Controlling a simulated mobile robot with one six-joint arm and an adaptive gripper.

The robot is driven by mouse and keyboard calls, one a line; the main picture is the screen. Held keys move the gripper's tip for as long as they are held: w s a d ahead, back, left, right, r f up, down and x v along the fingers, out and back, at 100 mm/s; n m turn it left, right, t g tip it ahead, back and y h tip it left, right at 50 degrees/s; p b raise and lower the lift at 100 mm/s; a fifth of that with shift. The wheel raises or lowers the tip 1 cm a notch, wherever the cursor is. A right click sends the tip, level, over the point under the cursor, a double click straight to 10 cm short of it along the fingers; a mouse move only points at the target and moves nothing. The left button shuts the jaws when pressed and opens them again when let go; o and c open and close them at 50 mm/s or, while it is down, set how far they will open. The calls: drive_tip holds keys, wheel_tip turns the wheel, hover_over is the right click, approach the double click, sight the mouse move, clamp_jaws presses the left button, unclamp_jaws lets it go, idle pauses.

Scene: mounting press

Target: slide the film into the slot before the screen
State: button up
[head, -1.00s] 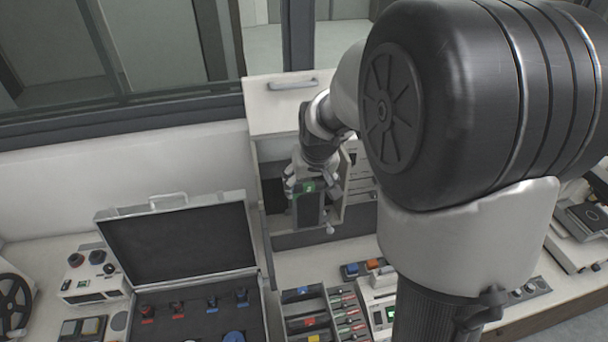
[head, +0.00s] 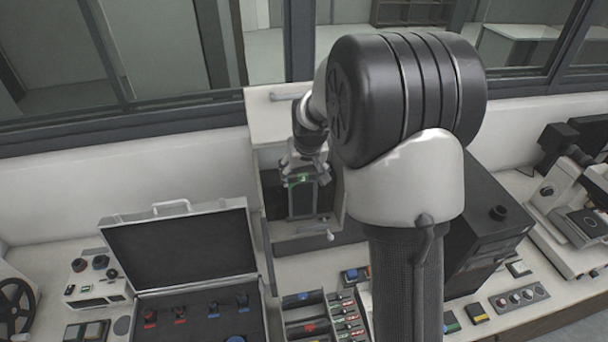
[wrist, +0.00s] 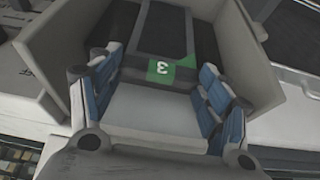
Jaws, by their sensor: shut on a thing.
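The film is a dark sheet with a green tab marked 3 (wrist: 170,70); its green end also shows in the head view (head: 298,178). My gripper (head: 304,178) is shut on the film's tab end, inside the open-fronted white cabinet. In the wrist view my gripper (wrist: 163,88) has a blue-padded finger on each side of the tab. The film extends away from the fingers between the pale cabinet walls. In the head view a pale upright frame (head: 290,203) stands just below the fingers. I cannot tell the slot or screen apart, or whether the film is in the slot.
The cabinet's side walls (wrist: 245,50) stand close around my gripper. A small lever (head: 329,236) sticks out at its front. An open black case (head: 185,252) lies to the left, and a dark box (head: 490,215) stands to the right. Trays of small parts (head: 305,312) lie in front.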

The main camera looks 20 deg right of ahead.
drive_tip(key=shift+w, duration=0.3)
drive_tip(key=shift+w+d, duration=0.2)
drive_tip(key=shift+w, duration=0.5)
drive_tip(key=shift+w+d, duration=0.15)
drive_tip(key=shift+w, duration=0.5)
drive_tip(key=shift+f, duration=0.1)
drive_tip(key=shift+f+b, duration=0.7)
drive_tip(key=shift+f, duration=0.4)
